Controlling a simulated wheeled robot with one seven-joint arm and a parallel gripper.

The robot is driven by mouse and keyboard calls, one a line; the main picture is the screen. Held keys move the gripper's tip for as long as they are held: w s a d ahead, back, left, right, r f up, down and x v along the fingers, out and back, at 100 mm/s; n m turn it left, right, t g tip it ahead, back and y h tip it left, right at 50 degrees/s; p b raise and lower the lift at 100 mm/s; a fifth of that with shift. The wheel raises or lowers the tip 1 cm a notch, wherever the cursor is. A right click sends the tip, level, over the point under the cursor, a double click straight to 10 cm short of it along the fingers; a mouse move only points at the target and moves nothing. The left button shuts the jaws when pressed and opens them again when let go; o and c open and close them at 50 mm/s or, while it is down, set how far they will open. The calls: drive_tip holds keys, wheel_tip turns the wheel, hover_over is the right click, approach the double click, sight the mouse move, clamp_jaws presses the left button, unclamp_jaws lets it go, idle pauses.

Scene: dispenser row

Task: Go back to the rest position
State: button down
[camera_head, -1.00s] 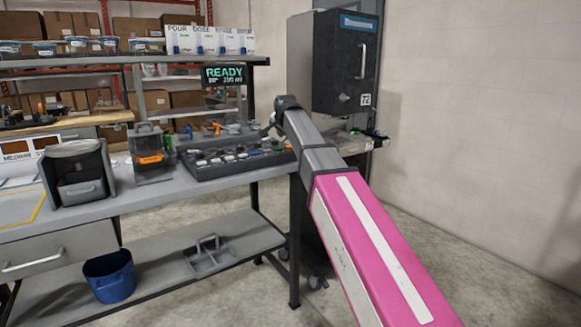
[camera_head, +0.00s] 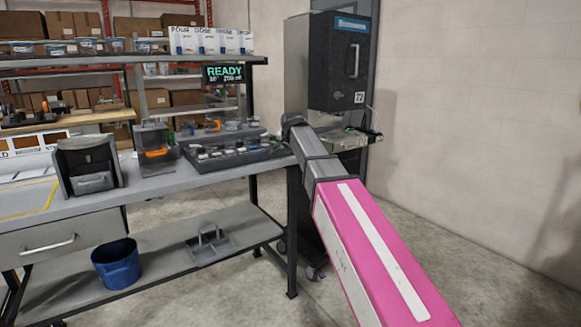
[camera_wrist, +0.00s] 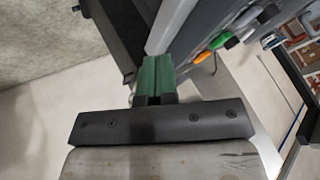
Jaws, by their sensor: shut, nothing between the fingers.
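My gripper (camera_wrist: 157,78) shows in the wrist view with its two green fingers together and nothing between them. It points toward the edge of a dark structure and a bench with orange, green and white items. In the head view my arm reaches up and away from the lower right. Its far end is beside the right end of the workbench (camera_head: 160,184), in front of the dark cabinet. The fingers are not visible in that view.
A dark tray (camera_head: 268,153) of small parts lies at the bench's right end. A tall cabinet (camera_head: 342,65) stands behind my arm. A grey bin (camera_head: 88,166) stands on the bench and a blue bucket (camera_head: 116,264) on the lower shelf. Floor at the right is clear.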

drive_tip(key=s+d+f+n+g, duration=0.1)
drive_tip(key=s+d+f, duration=0.2)
drive_tip(key=f, duration=0.4)
drive_tip(key=s+d+f+n+g, duration=0.1)
drive_tip(key=s+d+f, duration=0.25)
drive_tip(key=f, duration=0.45)
drive_tip(key=s+d+f+n+g, duration=0.1)
drive_tip(key=s+d+f, duration=0.3)
drive_tip(key=s+f, duration=0.4)
drive_tip(key=s+d+f+n+g, duration=0.1)
drive_tip(key=s+d+f+g, duration=0.2)
drive_tip(key=s+f, duration=0.6)
drive_tip(key=s+d+f+n+g+h, duration=0.1)
drive_tip(key=s+d+f+n+g, duration=0.1)
drive_tip(key=s+d+f, duration=0.4)
wheel_tip(320, 180, down, 3)
drive_tip(key=s, duration=0.2)
drive_tip(key=shift+s+d+r, duration=0.2)
drive_tip(key=shift+s, duration=0.15)
